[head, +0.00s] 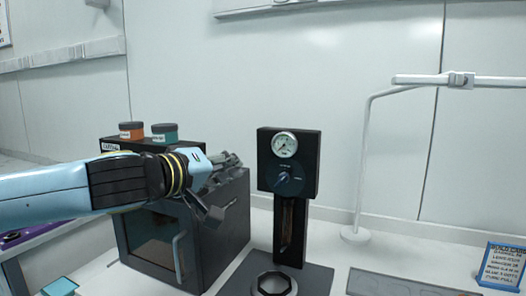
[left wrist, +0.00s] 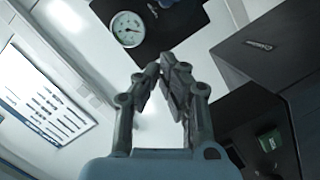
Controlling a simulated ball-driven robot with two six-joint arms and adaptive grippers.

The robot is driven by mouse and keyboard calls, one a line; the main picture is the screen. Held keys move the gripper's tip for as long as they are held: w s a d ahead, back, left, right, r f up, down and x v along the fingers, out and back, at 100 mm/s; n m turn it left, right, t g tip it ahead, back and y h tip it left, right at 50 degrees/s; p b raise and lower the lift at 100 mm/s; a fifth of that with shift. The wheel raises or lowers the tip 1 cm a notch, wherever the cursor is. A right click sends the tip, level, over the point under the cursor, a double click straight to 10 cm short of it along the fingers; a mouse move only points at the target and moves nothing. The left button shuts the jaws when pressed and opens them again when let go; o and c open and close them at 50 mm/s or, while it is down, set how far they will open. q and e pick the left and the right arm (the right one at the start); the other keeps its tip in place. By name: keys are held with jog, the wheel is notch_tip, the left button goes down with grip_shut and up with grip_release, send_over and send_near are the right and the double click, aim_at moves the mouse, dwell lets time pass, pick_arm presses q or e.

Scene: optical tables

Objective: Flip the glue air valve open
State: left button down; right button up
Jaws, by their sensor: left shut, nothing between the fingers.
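The glue air valve appears to be the dark knob with a blue mark (head: 288,181) on a black upright panel (head: 265,160), below a round white gauge (head: 285,145). The gauge also shows in the left wrist view (left wrist: 127,29), with a bluish part of the knob (left wrist: 166,2) at the top edge. My left gripper (head: 229,162) is to the left of the panel, apart from it. Its fingers (left wrist: 164,72) are shut and empty. The valve's exact position is too small to tell. My right gripper is not in view.
A dark cabinet with a glass door (head: 150,240) stands under my left arm, with an orange jar (head: 131,131) and a green jar (head: 165,133) on top. A white stand (head: 362,160) rises to the right of the panel. A blue card (head: 502,266) is at far right.

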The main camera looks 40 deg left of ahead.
pick_arm(q)
jog(key=shift+s+a+r+p, duration=0.15)
jog(key=shift+r+p, duration=0.2)
jog(key=shift+r, duration=0.45)
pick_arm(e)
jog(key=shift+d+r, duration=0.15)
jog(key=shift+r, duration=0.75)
pick_arm(q)
send_over(282, 180)
jog(key=s+a, duration=0.3)
jog(key=a, duration=0.2)
jog(key=shift+f+b, duration=0.3)
jog(key=shift+f, duration=0.3)
jog(key=shift+w+d+f+p, duration=0.15)
jog(key=shift+w+d+f, duration=0.2)
jog(key=shift+d+f, duration=0.2)
jog(key=shift+w+d+f+p, duration=0.15)
jog(key=shift+w+d+f, duration=0.2)
jog(key=shift+d+f, duration=0.45)
jog(key=shift+d, duration=0.15)
jog(key=shift+f, duration=0.1)
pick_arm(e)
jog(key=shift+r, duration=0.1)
